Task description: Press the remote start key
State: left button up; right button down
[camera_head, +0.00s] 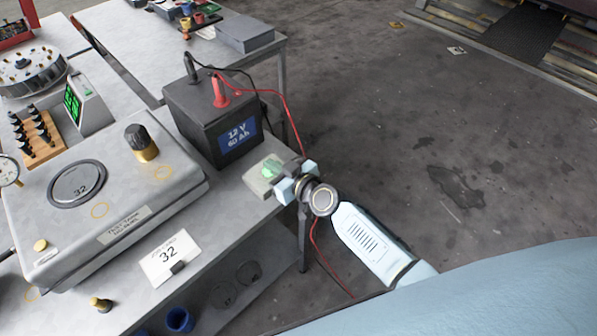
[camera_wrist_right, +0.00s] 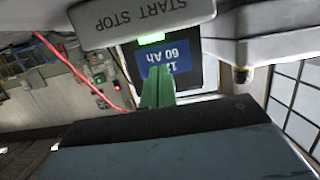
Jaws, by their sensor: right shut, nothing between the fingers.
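The remote start box (camera_head: 257,185) is a small pale grey box at the right front corner of the bench, below the black battery. In the right wrist view the box (camera_wrist_right: 140,14) appears upside down, marked START STOP, with a lit green key (camera_wrist_right: 151,38) at its edge. My right gripper (camera_head: 273,168) is over the box in the head view. Its green fingers are shut and empty (camera_wrist_right: 157,72) in the wrist view, with the tips close to the green key. I cannot tell whether they touch it. My left gripper is not in view.
The black 12 V battery (camera_head: 205,117) with red and black leads stands just behind the box. A grey flat tester (camera_head: 130,215) with a brass knob fills the bench to the left. A red cable hangs beside my right wrist. Open floor (camera_head: 440,150) lies to the right.

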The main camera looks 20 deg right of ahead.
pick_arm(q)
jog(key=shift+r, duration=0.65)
pick_arm(e)
jog(key=v, duration=1)
jog(key=shift+r, duration=0.35)
jog(key=shift+w, duration=0.1)
